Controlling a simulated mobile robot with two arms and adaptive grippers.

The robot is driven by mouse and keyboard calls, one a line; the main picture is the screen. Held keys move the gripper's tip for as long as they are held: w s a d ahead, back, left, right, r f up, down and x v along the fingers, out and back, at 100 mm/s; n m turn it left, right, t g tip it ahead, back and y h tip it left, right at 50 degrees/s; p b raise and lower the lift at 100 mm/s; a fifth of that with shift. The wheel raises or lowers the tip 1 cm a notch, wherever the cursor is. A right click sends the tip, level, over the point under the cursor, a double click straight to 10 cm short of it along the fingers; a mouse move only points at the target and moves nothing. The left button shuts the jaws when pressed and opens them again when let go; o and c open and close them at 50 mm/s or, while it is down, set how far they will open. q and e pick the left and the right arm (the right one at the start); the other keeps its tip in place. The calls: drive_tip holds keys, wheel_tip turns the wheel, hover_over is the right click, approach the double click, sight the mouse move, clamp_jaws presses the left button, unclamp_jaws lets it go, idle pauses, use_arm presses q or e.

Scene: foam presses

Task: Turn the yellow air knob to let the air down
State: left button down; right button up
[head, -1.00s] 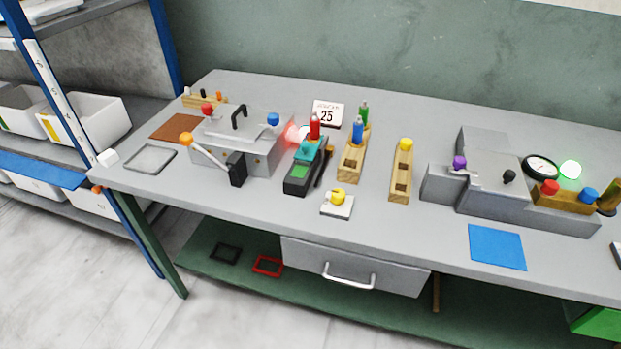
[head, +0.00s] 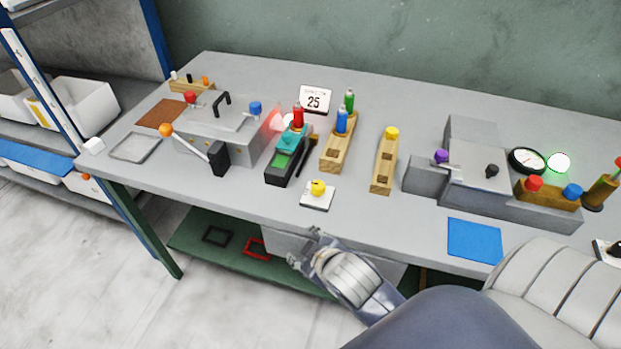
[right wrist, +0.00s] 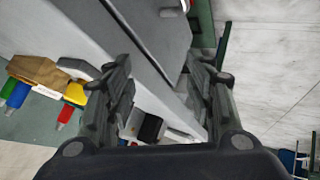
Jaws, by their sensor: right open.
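A yellow knob (head: 318,187) sits on a small white plate (head: 317,201) near the front edge of the bench. Another yellow knob (head: 391,132) tops a wooden block (head: 383,170) to its right. The frames do not tell which is the air knob. My right gripper (head: 303,247) has come in from the lower right, in front of the bench edge and below the white plate. It is apart from both knobs. In the right wrist view its fingers (right wrist: 157,70) are spread with nothing held between them. My left gripper is not in view.
A grey press with a lever (head: 190,145) stands on the left, another grey press (head: 475,175) on the right. A green-faced device (head: 283,165) and a wooden holder (head: 335,153) stand behind the plate. A blue mat (head: 474,239) lies near the front edge. A drawer is below, partly hidden by my arm.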

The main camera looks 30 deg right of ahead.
drive_tip(key=w+a+r+n+t+y, duration=0.4)
drive_tip(key=w+r+n, duration=0.35)
drive_tip(key=r, duration=0.45)
drive_tip(key=w+a+r+n+t+y, duration=0.2)
drive_tip(key=w+a+r+n+t, duration=0.2)
drive_tip(key=w+r+n+t, duration=0.5)
drive_tip(key=s+a+r+n+g+y, duration=0.35)
drive_tip(key=a+n+g+y, duration=0.35)
drive_tip(key=n, duration=0.5)
drive_tip(key=s+a+r+n+g+y, duration=0.2)
drive_tip(key=a+r+n+g+y, duration=0.35)
drive_tip(key=n, duration=0.65)
drive_tip(key=n+g+h, duration=1)
drive_tip(key=n+h, duration=0.4)
drive_tip(key=h, duration=0.4)
hover_over(318, 184)
wheel_tip(318, 184, down, 14)
drive_tip(key=shift+t+y, duration=0.25)
wheel_tip(318, 184, down, 11)
drive_tip(key=p, duration=0.2)
drive_tip(key=shift+r+p, duration=0.1)
drive_tip(key=shift+p, duration=0.3)
